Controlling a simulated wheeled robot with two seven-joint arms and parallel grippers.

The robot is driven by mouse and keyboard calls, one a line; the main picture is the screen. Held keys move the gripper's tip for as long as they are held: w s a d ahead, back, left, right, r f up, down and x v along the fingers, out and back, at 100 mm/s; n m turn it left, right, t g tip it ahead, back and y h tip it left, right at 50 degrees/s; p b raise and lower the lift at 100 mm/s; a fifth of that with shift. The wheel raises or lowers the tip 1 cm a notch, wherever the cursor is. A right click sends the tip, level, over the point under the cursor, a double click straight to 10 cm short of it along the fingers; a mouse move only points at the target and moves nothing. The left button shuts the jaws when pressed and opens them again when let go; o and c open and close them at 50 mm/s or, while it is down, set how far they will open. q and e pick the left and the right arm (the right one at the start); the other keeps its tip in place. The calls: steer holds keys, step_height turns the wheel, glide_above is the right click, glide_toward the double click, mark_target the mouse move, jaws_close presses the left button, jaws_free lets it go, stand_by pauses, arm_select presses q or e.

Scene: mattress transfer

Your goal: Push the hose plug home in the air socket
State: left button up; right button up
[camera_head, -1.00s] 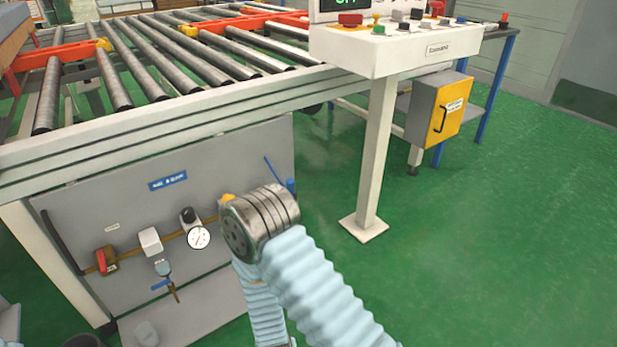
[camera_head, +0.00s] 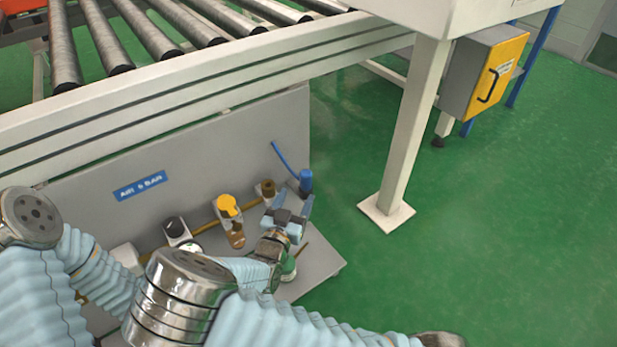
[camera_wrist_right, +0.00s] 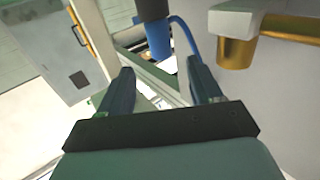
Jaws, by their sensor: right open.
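The blue hose plug (camera_head: 305,182) is at the right end of the grey air panel, with a thin blue hose (camera_head: 283,158) rising to its left. The brass air socket (camera_head: 267,188) is on the panel left of the plug, apart from it. My right gripper (camera_head: 290,204) is open and empty beside the plug. In the right wrist view, the plug (camera_wrist_right: 157,38) is just beyond the gap between the fingers (camera_wrist_right: 160,84), under a dark part. The brass socket (camera_wrist_right: 237,52) is to the right, under a pale block. My left gripper is not in view.
The panel carries a yellow valve (camera_head: 228,206), a dark round knob (camera_head: 175,228) and an "AIR 6 BAR" label (camera_head: 140,186). The roller conveyor (camera_head: 200,85) overhangs it. A white post (camera_head: 405,140) stands to the right, with clear green floor around it.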

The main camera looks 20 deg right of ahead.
mark_target(304, 180)
steer(key=x, duration=0.9)
steer(key=shift+w+r, duration=0.1)
steer(key=c, duration=1.1)
steer(key=shift+r, duration=0.15)
